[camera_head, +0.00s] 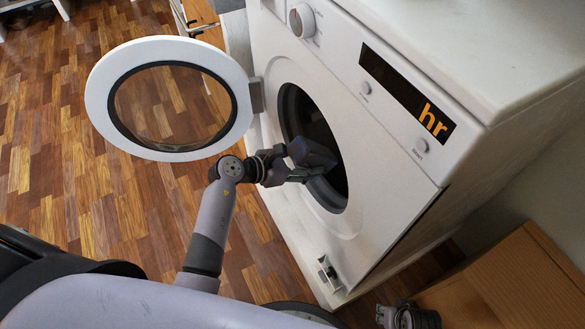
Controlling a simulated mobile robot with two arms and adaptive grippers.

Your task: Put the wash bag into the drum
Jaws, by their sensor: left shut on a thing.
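The washing machine's drum (304,112) shows as a dark round opening in the white front. Its inside is too dark to make out. My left gripper (306,166) is at the mouth of the drum, shut on the wash bag (314,153), a small dark blue-grey thing. The bag overlaps the opening in the picture; how deep it reaches cannot be told. Part of the bag is hidden by the gripper. My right gripper (404,316) is at the bottom edge, well away from the drum and partly cut off; its jaws are not clear.
The round door (100,100) of the washing machine (400,155) stands wide open to the left, just above my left wrist. A small open flap (328,272) sits low on the machine's front. A wooden cabinet (500,285) stands at the bottom right. The wooden floor (50,180) at left is clear.

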